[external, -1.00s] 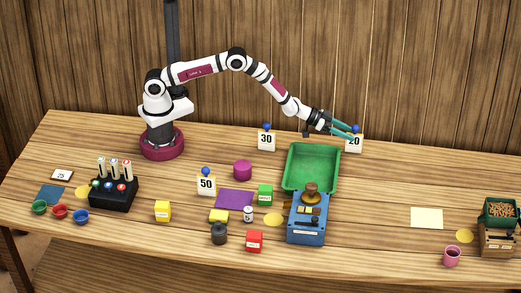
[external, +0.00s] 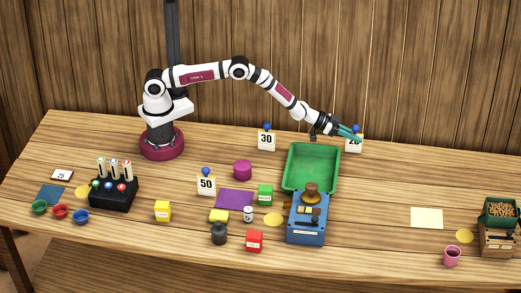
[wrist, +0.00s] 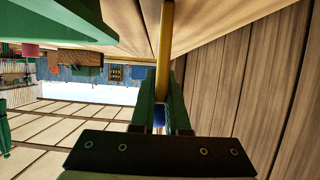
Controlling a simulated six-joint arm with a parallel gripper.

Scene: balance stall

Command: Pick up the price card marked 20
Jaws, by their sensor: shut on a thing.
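The price card marked 20 (external: 353,147) stands upright at the back of the table, just right of the green tray (external: 291,168). Its number is partly covered by my gripper (external: 352,136), which is shut on the card's blue knob. In the wrist view the card shows edge-on as a narrow yellow-brown strip (wrist: 165,50) beyond the fingers. The blue knob (wrist: 159,116) sits between the two fingers of my gripper (wrist: 160,108). I cannot tell any gap between the card's foot and the table.
The 30 card (external: 266,141) stands left of the green tray and the 50 card (external: 206,184) nearer the front. A blue box with a stamp (external: 307,226) adjoins the tray's front. The wooden wall is behind. The table right of the card is largely clear.

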